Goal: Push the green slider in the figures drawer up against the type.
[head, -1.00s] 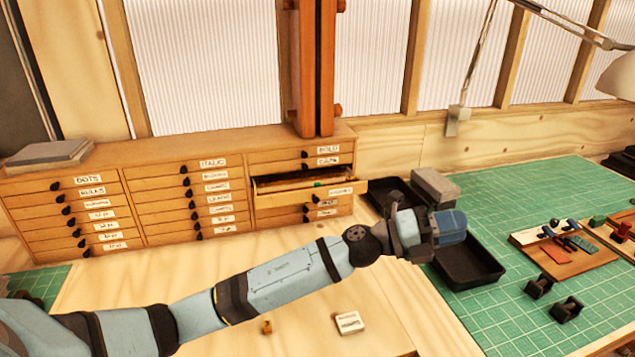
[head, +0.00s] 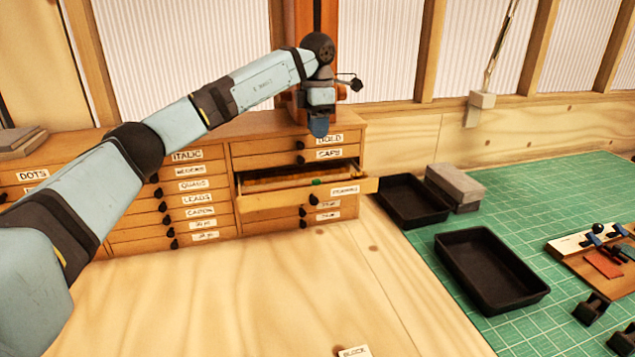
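The figures drawer (head: 290,199) is pulled open in the right column of the wooden cabinet, with its label at the right of its front. The green slider (head: 318,182) shows as a small green spot inside it, just behind the front edge. Wooden strips or type lie in the drawer; the detail is too small to tell. My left gripper (head: 319,126) points down in front of the cabinet's top drawers, above the open drawer and apart from the slider. Its fingers are too small and bunched to show whether they are open. My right gripper is not in view.
Two black trays (head: 492,268) (head: 412,201) and a grey block (head: 454,187) lie right of the cabinet. A green cutting mat (head: 545,205) covers the right side. A wooden post rises behind my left gripper. The bench before the drawer is clear.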

